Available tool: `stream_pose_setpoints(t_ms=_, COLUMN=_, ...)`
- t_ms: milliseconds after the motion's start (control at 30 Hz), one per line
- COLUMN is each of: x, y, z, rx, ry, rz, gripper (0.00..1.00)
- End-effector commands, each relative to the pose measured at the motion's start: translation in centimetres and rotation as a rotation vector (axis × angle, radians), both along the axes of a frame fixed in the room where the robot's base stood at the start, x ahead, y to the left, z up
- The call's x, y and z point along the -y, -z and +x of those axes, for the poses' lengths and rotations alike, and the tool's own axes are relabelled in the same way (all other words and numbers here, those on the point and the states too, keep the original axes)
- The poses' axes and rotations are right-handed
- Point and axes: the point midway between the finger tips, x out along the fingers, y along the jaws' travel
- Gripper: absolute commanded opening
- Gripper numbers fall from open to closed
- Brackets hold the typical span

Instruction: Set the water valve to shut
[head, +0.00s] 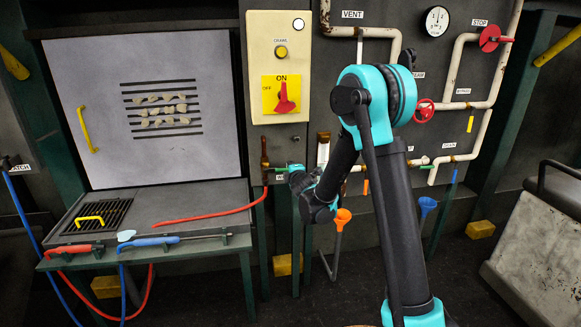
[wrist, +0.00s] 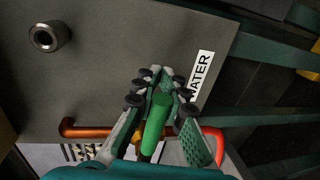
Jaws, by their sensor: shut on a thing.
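The water valve's green lever handle (wrist: 158,114) is in the middle of the wrist view, between my gripper's fingers (wrist: 160,88). The gripper is shut on it. A white WATER label (wrist: 201,77) is on the grey panel just beyond the fingers. A copper pipe (wrist: 88,131) runs sideways behind the gripper. The handle looks to lie across the pipe, but the valve body is mostly hidden.
A red hose (head: 225,215) runs left over the bench. The yellow switch box (head: 279,60) is above the valve. An orange funnel (head: 342,216) hangs just right of the gripper. Pipes (head: 459,75) with red handwheels are at right. A round fitting (wrist: 48,37) sticks out of the panel.

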Motion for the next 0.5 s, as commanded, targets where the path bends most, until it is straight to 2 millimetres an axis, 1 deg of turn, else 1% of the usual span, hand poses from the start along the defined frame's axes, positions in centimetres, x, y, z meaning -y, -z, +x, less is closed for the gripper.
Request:
stream_pose_setpoints(t_ms=400, x=0.04, y=0.19, z=-0.09, rx=-0.005, ry=0.001, rz=0.007, gripper=0.0)
stream_pose_setpoints(t_ms=433, x=0.04, y=0.19, z=-0.09, rx=-0.005, ry=0.002, rz=0.006, gripper=0.13)
stream_pose_setpoints(t_ms=500, x=0.03, y=0.18, z=-0.08, rx=-0.005, ry=0.001, rz=0.006, gripper=0.22)
